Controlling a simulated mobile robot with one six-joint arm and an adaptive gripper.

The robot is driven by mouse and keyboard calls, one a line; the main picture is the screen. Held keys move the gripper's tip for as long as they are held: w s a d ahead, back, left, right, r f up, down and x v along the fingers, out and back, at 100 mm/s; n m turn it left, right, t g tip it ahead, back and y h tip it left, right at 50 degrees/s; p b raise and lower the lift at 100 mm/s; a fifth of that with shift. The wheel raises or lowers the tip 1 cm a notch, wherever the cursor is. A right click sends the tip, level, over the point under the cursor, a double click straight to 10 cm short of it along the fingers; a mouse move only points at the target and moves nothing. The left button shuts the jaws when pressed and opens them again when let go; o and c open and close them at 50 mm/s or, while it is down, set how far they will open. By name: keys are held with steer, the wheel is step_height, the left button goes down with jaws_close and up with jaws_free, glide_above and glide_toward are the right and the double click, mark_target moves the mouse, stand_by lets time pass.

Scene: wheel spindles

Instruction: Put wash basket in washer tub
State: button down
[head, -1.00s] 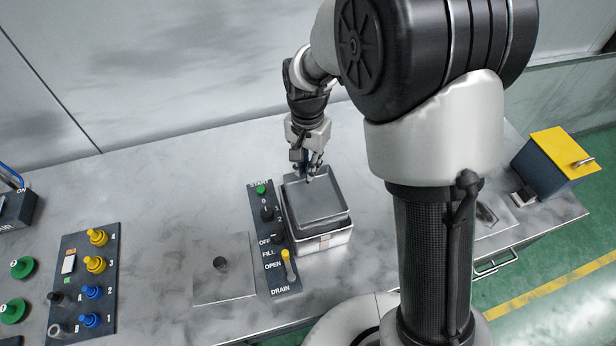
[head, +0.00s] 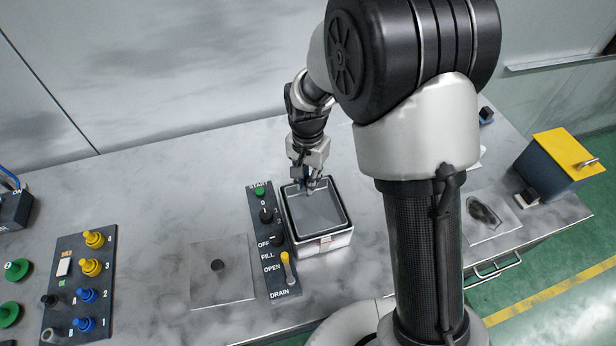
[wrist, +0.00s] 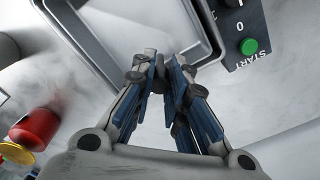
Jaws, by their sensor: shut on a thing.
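The wash basket (head: 317,211) is a square grey tray with dark walls. In the head view it sits down inside the white-walled washer tub (head: 340,242), its rim close to the tub's rim. Whether it rests on the tub's floor I cannot tell. My gripper (head: 308,187) is at the basket's back edge, pointing down. In the wrist view my gripper (wrist: 158,62) is shut on the near rim of the basket (wrist: 125,22). The exact contact is partly hidden by the fingers.
A control panel (head: 272,240) with a green START button, knobs and a yellow lever stands close left of the tub. Another panel (head: 78,285) is farther left. A yellow-topped box (head: 562,160) is at the right. The worktop behind the tub is clear.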

steer(key=c, duration=1.6)
jaws_free()
steer(key=shift+r, duration=0.1)
step_height(320, 180, up, 13)
steer(key=p, duration=0.4)
steer(key=s+d+r+n+t, duration=0.25)
steer(key=s+d+r, duration=0.25)
steer(key=s+r, duration=0.45)
steer(key=s+d+r+n, duration=0.1)
steer(key=s, duration=0.3)
steer(key=s+d+n+t, duration=0.1)
steer(key=s+d+n, duration=0.1)
steer(key=s, duration=0.3)
steer(key=s+d+r+n+t, duration=0.1)
steer(key=s, duration=0.3)
steer(key=shift+s+d+r, duration=0.3)
